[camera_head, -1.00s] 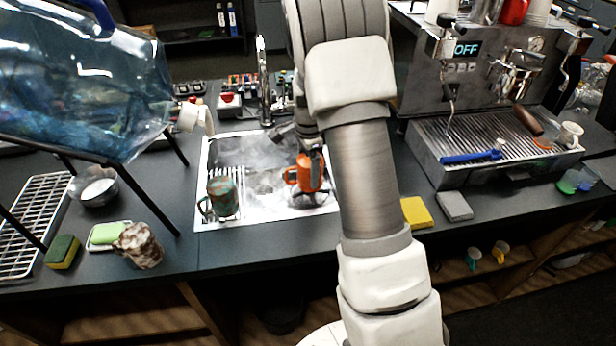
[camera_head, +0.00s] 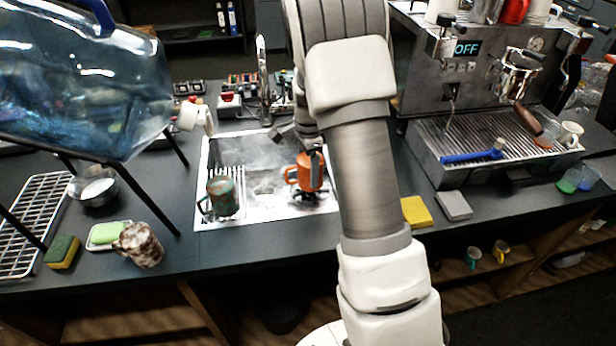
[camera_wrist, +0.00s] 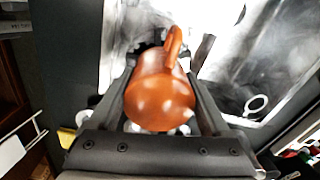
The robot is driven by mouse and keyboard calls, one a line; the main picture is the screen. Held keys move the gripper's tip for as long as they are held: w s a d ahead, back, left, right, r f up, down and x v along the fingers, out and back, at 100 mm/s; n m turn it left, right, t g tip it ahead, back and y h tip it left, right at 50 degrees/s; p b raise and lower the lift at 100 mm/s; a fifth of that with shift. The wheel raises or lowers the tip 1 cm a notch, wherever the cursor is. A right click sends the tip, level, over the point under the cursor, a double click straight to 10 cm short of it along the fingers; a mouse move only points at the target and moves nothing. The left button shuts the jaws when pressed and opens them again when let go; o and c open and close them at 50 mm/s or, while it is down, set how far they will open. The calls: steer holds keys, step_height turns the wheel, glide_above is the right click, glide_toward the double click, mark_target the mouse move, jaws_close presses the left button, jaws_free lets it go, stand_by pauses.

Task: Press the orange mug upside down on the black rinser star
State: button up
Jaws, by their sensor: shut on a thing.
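The orange mug (camera_head: 310,174) is upside down above the right part of the sink, with its handle on the left in the head view. In the wrist view the mug (camera_wrist: 158,98) shows its closed base toward the camera. My gripper (camera_wrist: 163,85) is shut on the mug, one finger on each side. The black rinser star (camera_head: 308,197) shows in part just below the mug's rim. Whether mug and star touch cannot be told. In the head view my arm hides most of the gripper.
A green and brown mug (camera_head: 222,196) stands in the sink's left part. The faucet (camera_head: 263,85) rises behind the sink (camera_head: 240,222). A yellow cloth (camera_head: 416,212) and a grey block (camera_head: 454,205) lie on the counter to the right, before the espresso machine (camera_head: 520,158).

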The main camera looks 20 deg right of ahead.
mark_target(308, 159)
steer(key=shift+r, duration=0.1)
steer(key=shift+r+p, duration=2.15)
steer(key=shift+r, duration=0.8)
